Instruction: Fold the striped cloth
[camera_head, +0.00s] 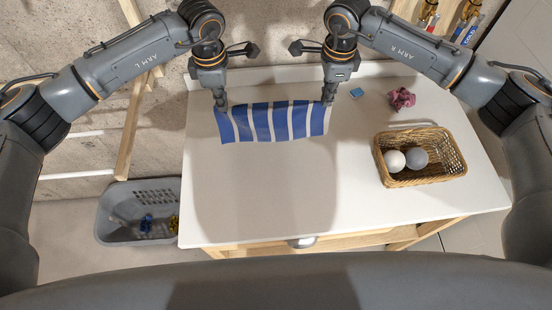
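The striped cloth (270,122), blue with white bands, is spread between my two grippers near the back of the white table (415,212). Its upper edge runs from one gripper to the other, and its lower edge points toward me. My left gripper (221,104) appears shut on the cloth's upper left corner. My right gripper (328,100) appears shut on its upper right corner. The fingertips are small and partly hidden by the gripper bodies. I cannot tell exactly how far the cloth is above the tabletop.
A wicker basket (421,179) holding a white ball (395,161) and a grey ball (416,158) stands at the right. A grey crate (112,218) is left of the table. The table's front middle is clear.

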